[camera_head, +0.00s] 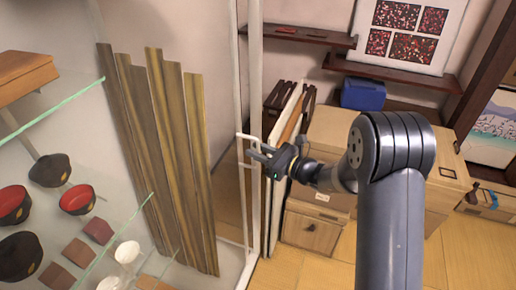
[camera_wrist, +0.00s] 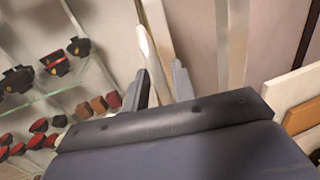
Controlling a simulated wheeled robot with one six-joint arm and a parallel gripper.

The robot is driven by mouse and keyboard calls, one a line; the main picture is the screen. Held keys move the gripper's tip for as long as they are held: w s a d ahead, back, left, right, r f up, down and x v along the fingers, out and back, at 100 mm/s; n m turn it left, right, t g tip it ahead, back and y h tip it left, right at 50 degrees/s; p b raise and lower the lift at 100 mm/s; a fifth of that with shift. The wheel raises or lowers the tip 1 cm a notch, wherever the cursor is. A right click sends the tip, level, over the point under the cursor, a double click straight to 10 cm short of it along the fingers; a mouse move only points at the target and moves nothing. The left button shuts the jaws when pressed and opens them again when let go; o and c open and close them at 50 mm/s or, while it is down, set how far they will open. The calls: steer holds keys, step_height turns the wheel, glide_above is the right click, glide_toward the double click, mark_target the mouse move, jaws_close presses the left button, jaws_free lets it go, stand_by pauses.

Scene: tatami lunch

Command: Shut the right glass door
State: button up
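The right glass door shows in the head view as a tall pale frame (camera_head: 255,60) with a white bar handle (camera_head: 241,150). How far it stands open is hard to tell, as its glass is nearly invisible. My gripper (camera_head: 258,155) is at the handle, reaching in from the right. In the wrist view, the white handle (camera_wrist: 148,48) stands between the two grey fingers of my gripper (camera_wrist: 160,82). The fingers are apart, with visible gaps beside the handle. Whether either finger touches it is not clear.
Glass shelves (camera_head: 52,120) with dark and red bowls (camera_head: 77,199) fill the left side. Tall brown boards (camera_head: 165,150) lean behind the door frame. A wooden cabinet (camera_head: 335,150) with a blue box (camera_head: 363,94) stands at the right. Some floor (camera_head: 335,270) is clear in front.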

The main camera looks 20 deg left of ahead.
steer(key=shift+a, duration=0.1)
steer(key=shift+c, duration=0.6)
jaws_close()
